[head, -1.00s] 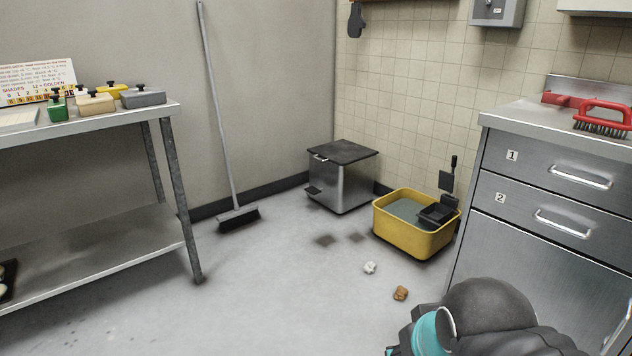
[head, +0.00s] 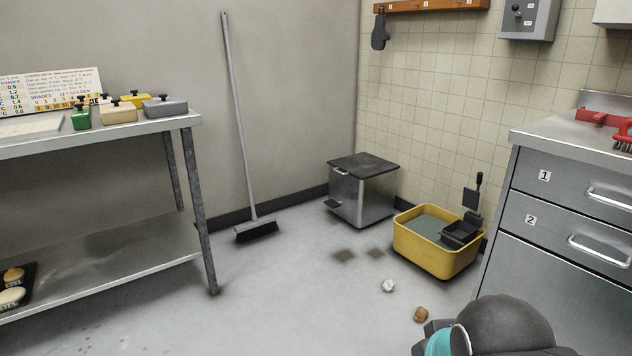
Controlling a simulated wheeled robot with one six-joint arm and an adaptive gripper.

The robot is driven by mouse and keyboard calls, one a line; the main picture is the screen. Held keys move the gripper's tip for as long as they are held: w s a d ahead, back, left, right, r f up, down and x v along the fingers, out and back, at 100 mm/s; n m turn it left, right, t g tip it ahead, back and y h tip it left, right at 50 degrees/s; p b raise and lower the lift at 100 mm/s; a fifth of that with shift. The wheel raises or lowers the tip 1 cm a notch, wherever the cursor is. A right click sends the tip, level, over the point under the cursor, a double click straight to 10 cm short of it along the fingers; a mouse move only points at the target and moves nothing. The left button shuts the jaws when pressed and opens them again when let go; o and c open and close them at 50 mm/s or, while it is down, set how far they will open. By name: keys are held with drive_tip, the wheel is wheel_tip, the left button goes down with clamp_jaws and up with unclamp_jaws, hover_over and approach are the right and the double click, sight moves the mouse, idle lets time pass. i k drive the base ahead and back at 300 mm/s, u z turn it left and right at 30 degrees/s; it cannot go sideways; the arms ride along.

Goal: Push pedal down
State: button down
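A square metal pedal bin (head: 362,192) with a dark flat lid stands on the floor in the far corner, by the tiled wall. Its lid looks closed. Part of my arm shows at the bottom right, dark grey with a teal band. My gripper's fingers are not in the picture, and nothing of my arm touches the bin.
A yellow tub (head: 436,249) stands right of the bin. A broom (head: 240,130) leans on the wall to its left. A crumpled white scrap (head: 388,286) and a brown lump (head: 421,314) lie on the floor. A metal table (head: 110,133) and a drawer cabinet (head: 560,205) flank open floor.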

sight(332, 203)
drive_tip(key=u, duration=0.4)
drive_tip(key=i, duration=3.7)
drive_tip(key=z, duration=0.55)
drive_tip(key=i, duration=0.45)
drive_tip(key=u, duration=0.05)
